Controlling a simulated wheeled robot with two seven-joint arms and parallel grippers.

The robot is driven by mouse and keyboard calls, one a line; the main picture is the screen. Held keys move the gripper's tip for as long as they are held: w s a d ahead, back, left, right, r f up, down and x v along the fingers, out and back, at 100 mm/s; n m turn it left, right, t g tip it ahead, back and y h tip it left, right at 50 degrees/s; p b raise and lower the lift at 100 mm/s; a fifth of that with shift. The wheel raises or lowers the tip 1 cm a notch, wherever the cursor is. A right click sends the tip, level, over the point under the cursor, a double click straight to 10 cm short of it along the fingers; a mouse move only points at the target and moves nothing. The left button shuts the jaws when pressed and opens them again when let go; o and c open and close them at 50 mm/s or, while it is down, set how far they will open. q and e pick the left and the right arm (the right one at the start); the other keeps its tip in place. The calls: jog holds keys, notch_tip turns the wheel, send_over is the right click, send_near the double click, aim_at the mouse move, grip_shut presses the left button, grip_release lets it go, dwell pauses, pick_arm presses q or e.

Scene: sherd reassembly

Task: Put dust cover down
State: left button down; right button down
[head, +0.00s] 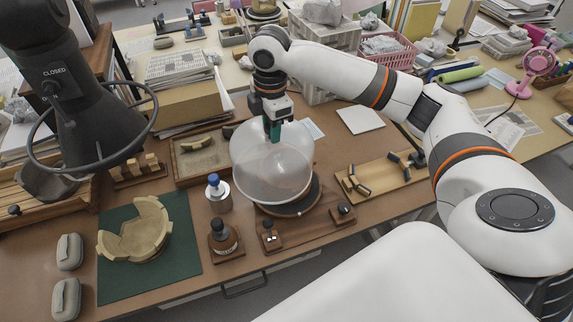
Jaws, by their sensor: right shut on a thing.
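The dust cover (262,172) is a clear, rounded dome in the middle of the head view. My right gripper (273,128) comes down from above and is shut on the top of the cover with its teal fingertips. The cover is over a round dark wooden base (303,208), whose front and right edge shows below it. The cover sits a little left of and behind that base in the picture. I cannot tell whether its rim touches the base. My left gripper is not in view.
A partly rebuilt pot (137,231) stands on a green mat (180,262) at the left front. A blue-capped bottle (218,192) and a dark-topped bottle (223,240) stand close left of the cover. A sherd tray (182,172) lies behind; a wooden board (378,193) with dark pieces lies right.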

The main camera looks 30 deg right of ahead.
jog(key=d+n, duration=0.1)
jog(key=n, duration=0.1)
jog(key=w+d+f+n, duration=0.1)
jog(key=d+n, duration=0.1)
jog(key=w+d+n, duration=0.1)
jog(key=n, duration=0.1)
jog(key=shift+d+f, duration=0.2)
jog(key=shift+f, duration=0.1)
jog(key=shift+w+d+f+n, duration=0.1)
jog(key=shift+d+f+n, duration=0.25)
jog(key=shift+n, duration=0.45)
notch_tip(320, 180, down, 10)
jog(key=p, duration=0.2)
jog(key=shift+d, duration=0.15)
jog(key=shift+f, duration=0.5)
jog(key=c, duration=1.1)
grip_release()
jog(key=shift+o, duration=0.2)
